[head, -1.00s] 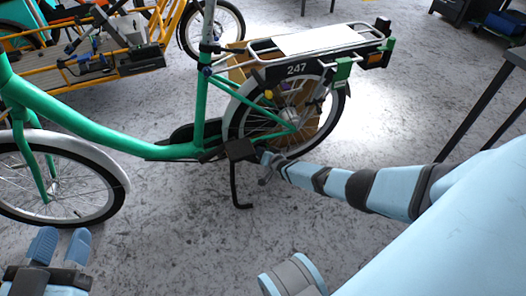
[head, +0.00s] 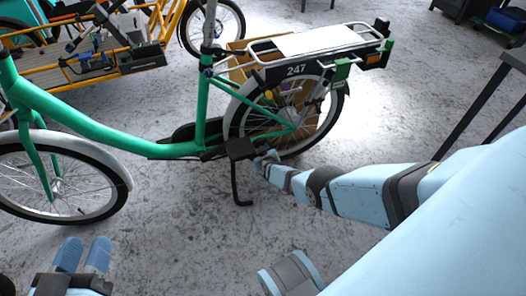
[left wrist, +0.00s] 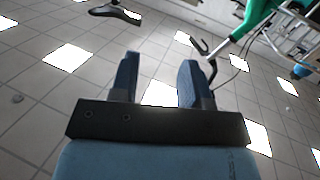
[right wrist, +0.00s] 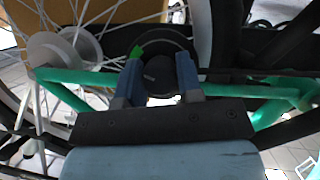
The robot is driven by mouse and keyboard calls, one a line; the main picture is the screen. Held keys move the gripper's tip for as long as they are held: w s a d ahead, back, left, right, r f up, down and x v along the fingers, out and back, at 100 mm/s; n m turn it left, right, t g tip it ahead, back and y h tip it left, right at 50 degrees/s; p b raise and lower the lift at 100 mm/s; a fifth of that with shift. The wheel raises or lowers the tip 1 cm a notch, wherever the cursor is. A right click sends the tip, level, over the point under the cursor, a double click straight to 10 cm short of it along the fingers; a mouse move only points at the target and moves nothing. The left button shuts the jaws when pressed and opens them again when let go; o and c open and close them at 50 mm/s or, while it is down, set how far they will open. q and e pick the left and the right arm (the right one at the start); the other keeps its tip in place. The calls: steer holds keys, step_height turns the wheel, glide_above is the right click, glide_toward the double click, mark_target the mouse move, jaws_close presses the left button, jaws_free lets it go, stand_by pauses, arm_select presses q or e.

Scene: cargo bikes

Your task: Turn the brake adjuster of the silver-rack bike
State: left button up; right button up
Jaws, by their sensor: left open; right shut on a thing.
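The green bike (head: 130,140) with the silver rack (head: 318,43) and number plate 247 (head: 296,69) stands upright across the head view. My right gripper (head: 266,158) reaches low beside its rear wheel (head: 318,125). In the right wrist view, the fingers of that gripper (right wrist: 157,75) are shut on a dark round knob, the brake adjuster (right wrist: 158,77), with a small green mark (right wrist: 136,52) near its edge. Spokes and a green frame tube lie behind it. My left gripper (head: 83,252) is open and empty at the lower left, below the front wheel (head: 55,185).
A kickstand (head: 237,190) and pedal (head: 240,148) stand close to the left of my right gripper. An orange cargo bike (head: 100,55) is behind at the upper left. A dark-legged table (head: 480,105) is at the right. The floor in front is clear.

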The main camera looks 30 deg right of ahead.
steer(key=shift+n+h+b, duration=0.3)
steer(key=shift+n+h, duration=0.3)
steer(key=shift+n, duration=0.4)
arm_select(q)
steer(key=shift+w+a+r+m, duration=0.2)
steer(key=shift+w+m, duration=0.1)
steer(key=shift+m, duration=0.2)
arm_select(e)
steer(key=shift+n+h, duration=0.3)
arm_select(q)
steer(key=shift+w+r, duration=0.1)
steer(key=shift+r, duration=0.1)
arm_select(e)
steer(key=o, duration=0.9)
arm_select(q)
steer(key=shift+f, duration=0.1)
arm_select(e)
steer(key=shift+r, duration=0.1)
